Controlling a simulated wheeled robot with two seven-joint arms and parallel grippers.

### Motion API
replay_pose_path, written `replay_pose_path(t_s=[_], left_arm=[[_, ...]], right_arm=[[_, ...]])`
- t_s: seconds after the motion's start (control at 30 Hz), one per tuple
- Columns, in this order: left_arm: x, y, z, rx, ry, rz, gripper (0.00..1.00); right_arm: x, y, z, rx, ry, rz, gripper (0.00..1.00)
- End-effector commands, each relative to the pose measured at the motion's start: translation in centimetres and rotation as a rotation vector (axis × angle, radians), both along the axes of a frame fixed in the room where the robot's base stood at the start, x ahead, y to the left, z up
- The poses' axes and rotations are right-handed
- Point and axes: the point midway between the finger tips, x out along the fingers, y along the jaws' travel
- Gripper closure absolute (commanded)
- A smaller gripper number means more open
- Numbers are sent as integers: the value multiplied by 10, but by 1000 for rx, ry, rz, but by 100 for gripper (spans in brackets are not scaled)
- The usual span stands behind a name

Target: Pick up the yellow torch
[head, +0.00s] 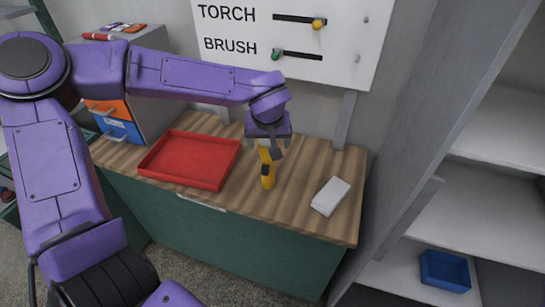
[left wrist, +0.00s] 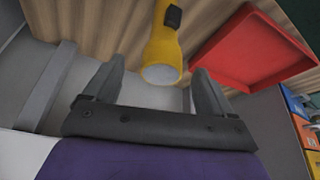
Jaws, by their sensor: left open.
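The yellow torch (head: 267,168) stands on the wooden worktop, to the right of the red tray. My left gripper (head: 269,148) is right above and against the torch's upper end in the head view, partly hiding it. In the left wrist view the yellow torch (left wrist: 161,52), with a black switch, shows between and beyond the two fingers. My left gripper (left wrist: 160,88) is open there, and no finger visibly touches the torch. My right gripper is not in view.
The red tray (head: 190,182) lies left of the torch and a white block (head: 331,196) lies right. A board (head: 290,40) labelled TORCH and BRUSH hangs behind. A grey post (head: 425,130) and shelves with a blue bin (head: 444,271) stand right. Drawers (head: 122,130) stand left.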

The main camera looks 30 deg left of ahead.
Motion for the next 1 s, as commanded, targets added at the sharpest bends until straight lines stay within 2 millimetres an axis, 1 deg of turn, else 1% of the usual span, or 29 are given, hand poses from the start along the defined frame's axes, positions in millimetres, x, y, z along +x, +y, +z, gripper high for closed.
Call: replay_pose_path(t_s=[0.03, 0.1, 0.23, 0.33, 0.4, 0.5, 0.7, 0.73, 0.77, 0.8, 0.87, 0.9, 0.93, 1.0], left_arm=[[2, 4, -8, 1, 2, 4, 16], [3, 8, -17, 0, 1, 9, 16], [8, 11, -31, 1, 3, 11, 16], [16, 13, -48, 2, 4, 9, 16], [20, 15, -60, 1, 3, 11, 16], [24, 16, -69, 1, -1, 8, 16], [25, 16, -70, 1, -3, 7, 16], [25, 16, -70, 1, -3, 7, 19], [25, 16, -70, 1, -3, 7, 29], [25, 16, -70, 1, -3, 6, 42], [25, 16, -70, 1, -3, 6, 61], [25, 15, -70, 1, -3, 6, 74], [25, 15, -70, 1, -3, 6, 77], [25, 15, -70, 1, -3, 6, 77]], right_arm=[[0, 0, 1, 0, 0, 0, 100], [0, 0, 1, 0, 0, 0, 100], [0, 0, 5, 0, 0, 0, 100], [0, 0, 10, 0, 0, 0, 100], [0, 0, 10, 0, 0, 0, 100], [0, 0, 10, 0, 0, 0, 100], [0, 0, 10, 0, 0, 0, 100], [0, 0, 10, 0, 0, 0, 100], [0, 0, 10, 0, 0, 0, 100], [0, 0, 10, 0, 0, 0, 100], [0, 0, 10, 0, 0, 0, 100], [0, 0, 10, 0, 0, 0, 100], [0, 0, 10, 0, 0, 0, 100], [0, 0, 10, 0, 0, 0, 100]])
